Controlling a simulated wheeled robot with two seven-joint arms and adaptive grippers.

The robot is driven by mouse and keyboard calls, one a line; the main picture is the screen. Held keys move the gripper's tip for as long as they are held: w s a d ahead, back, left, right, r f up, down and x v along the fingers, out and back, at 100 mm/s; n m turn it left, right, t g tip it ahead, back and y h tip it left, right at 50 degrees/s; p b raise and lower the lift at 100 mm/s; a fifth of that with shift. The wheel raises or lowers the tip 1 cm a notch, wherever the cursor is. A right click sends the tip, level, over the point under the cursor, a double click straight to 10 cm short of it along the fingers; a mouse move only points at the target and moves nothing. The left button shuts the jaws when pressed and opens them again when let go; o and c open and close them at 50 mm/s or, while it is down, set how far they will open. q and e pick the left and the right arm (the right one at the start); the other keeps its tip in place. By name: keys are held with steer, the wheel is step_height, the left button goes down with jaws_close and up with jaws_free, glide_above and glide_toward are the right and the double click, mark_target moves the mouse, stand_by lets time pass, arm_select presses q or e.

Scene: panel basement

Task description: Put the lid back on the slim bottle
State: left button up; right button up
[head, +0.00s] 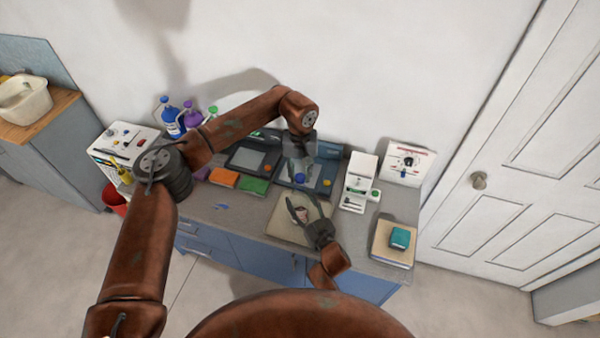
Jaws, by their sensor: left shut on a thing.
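My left gripper (300,172) points down over the back of the counter and is shut on a small round blue thing (300,178), which looks like the lid. My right gripper (304,206) comes up from the front, its two dark fingers spread wide over a pale board (283,232). A small pinkish-white thing with a dark edge (302,214) shows between those fingers, apart from them as far as I can see. I cannot clearly make out the slim bottle.
An orange block (224,178), a green block (254,186) and dark trays lie left of the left gripper. Blue and purple bottles (171,118) stand at the back left. A white device (358,184) and a teal block (400,238) are on the right.

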arm_select(q)
steer(key=shift+f, duration=0.1)
steer(key=shift+f, duration=0.8)
steer(key=shift+f, duration=0.5)
stand_by(0.4)
steer(key=m, duration=0.6)
steer(key=shift+a+m, duration=0.1)
steer(key=shift+m, duration=0.2)
steer(key=o, duration=0.7)
steer(key=shift+c, duration=0.2)
